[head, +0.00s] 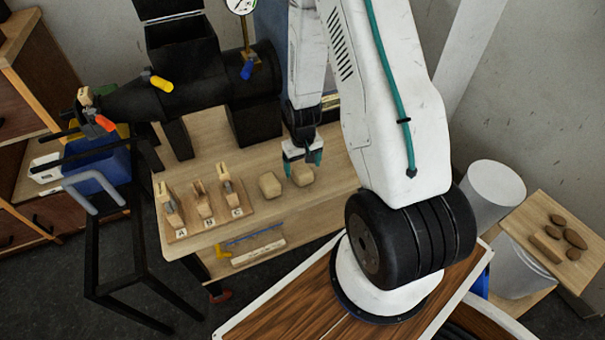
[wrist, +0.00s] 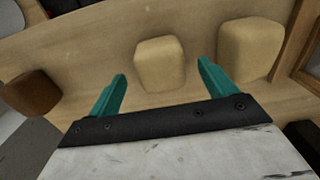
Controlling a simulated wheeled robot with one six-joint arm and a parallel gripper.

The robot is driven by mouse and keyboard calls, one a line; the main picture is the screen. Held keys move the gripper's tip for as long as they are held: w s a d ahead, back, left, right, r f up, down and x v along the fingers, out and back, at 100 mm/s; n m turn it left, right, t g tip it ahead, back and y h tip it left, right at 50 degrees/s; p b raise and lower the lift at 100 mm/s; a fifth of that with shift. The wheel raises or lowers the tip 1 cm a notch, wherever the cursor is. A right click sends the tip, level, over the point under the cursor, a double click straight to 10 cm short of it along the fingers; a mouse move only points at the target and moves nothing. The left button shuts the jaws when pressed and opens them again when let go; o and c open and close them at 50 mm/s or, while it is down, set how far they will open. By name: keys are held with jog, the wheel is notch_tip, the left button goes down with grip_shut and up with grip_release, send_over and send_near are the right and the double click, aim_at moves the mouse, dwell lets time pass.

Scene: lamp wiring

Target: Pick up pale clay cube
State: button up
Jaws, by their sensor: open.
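Two pale tan clay blocks sit close together on the wooden bench in the head view, a left one (head: 270,185) and a right one (head: 302,175). My gripper (head: 302,162) is open just above the right one, its teal fingers pointing down. In the wrist view, a small pale cube (wrist: 160,62) lies ahead of the gap between my open fingers (wrist: 162,72), not held. A larger pale block (wrist: 251,48) is beyond the right finger. The pictures do not settle which pale block is the named cube.
A brown block (wrist: 32,93) lies left of my fingers in the wrist view; my arm seems to hide it in the head view. Wooden clamps on a lettered board (head: 205,208) stand left of the blocks. A black machine (head: 190,85) stands behind. Bare bench surrounds the blocks.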

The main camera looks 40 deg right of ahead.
jog(key=shift+f, duration=1.5)
jog(key=shift+c, duration=0.3)
jog(key=c, duration=1.4)
jog(key=shift+o, duration=0.2)
jog(key=shift+r, duration=0.15)
